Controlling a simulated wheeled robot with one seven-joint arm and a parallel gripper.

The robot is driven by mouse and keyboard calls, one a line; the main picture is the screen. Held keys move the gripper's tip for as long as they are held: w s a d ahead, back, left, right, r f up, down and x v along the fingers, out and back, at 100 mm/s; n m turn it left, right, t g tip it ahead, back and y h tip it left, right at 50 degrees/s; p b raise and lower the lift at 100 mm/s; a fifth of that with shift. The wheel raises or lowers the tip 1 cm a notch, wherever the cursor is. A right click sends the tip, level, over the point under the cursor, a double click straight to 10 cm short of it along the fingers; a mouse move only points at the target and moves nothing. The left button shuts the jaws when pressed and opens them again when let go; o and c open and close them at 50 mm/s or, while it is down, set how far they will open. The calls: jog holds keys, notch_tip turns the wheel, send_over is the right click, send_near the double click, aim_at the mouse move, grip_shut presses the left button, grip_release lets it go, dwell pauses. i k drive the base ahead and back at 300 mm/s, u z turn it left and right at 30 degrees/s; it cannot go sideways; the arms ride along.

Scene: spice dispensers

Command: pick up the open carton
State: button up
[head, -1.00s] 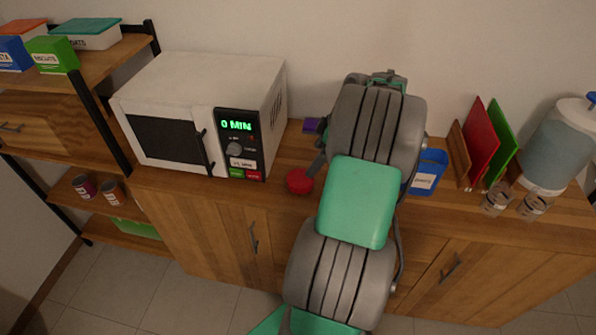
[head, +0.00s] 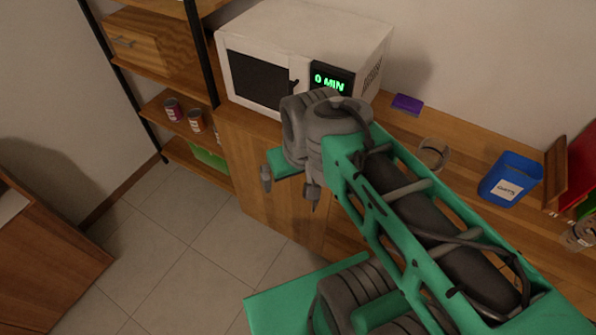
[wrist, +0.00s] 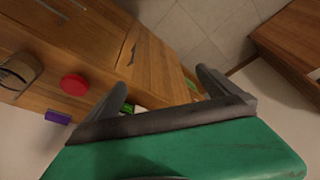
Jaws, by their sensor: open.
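A blue open-topped container with a white label (head: 510,182) stands on the wooden counter at the right of the head view. It looks like the open carton, though I cannot read the label surely. My gripper (head: 290,187) is in front of the microwave and counter edge, far to the left of the container. In the wrist view my gripper (wrist: 162,82) shows two spread fingers with nothing between them. The blue container does not show in the wrist view.
The white microwave (head: 300,50) stands behind my gripper. A purple box (head: 407,104) and a clear round jar (head: 433,153) are on the counter, left of the blue container. A red round object (wrist: 74,84) shows in the wrist view. Boards stand at far right.

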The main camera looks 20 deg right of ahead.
aim_at(513, 175)
jog(key=u, duration=0.6)
jog(key=k, duration=0.15)
jog(key=z, duration=2.85)
